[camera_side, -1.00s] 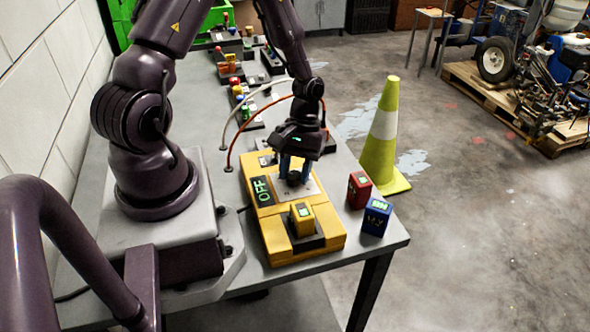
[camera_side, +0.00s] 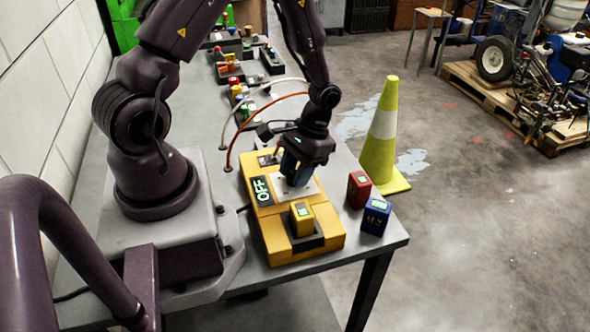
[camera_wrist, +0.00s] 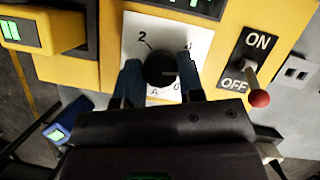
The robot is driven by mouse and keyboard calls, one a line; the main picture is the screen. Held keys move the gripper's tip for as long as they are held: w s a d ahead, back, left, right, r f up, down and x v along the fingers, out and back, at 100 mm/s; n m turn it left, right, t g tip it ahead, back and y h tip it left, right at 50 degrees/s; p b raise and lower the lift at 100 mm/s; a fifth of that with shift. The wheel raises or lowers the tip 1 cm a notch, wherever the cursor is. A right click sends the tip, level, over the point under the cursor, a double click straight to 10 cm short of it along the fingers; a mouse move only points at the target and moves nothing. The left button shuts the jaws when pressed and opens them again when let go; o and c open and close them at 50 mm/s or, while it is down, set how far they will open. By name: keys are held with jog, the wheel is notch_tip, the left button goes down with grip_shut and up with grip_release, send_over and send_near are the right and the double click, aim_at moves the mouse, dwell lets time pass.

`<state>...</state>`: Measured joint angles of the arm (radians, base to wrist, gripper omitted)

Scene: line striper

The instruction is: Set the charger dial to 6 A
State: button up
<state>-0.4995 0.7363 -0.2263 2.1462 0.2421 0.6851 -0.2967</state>
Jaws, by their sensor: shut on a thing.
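The yellow charger (camera_side: 262,218) stands on the grey table, and its display (camera_side: 262,190) reads OFF. In the wrist view its black round dial (camera_wrist: 160,70) sits on a white plate (camera_wrist: 135,27) marked 2, 4, 6 and A. The 2 is at the upper left, the 4 at the upper right and the 6 at the lower right. My gripper (camera_wrist: 160,78) is shut on the dial, with one blue finger on each side. In the side view my gripper (camera_side: 296,172) hides the dial. I cannot tell clearly which mark the dial points to.
An ON/OFF toggle (camera_wrist: 258,97) with a red tip is right of the dial in the wrist view. A yellow battery (camera_side: 302,217) sits in the charger's front. Red (camera_side: 359,189) and blue (camera_side: 376,216) batteries stand to the right. Two cables arch behind my gripper.

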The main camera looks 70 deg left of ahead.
jog(key=m+y, duration=0.2)
jog(key=m, duration=0.3)
jog(key=shift+d+m, duration=0.1)
jog(key=shift+m, duration=0.3)
jog(key=m+y, duration=0.1)
jog(key=m, duration=0.1)
jog(key=m+y, duration=0.1)
jog(key=m, duration=0.2)
jog(key=shift+m+t, duration=0.3)
jog(key=shift+t, duration=0.1)
jog(key=o, duration=0.9)
jog(key=shift+d, duration=0.1)
jog(key=v, duration=1.3)
jog(key=shift+s+d, duration=0.15)
jog(key=shift+d, duration=0.05)
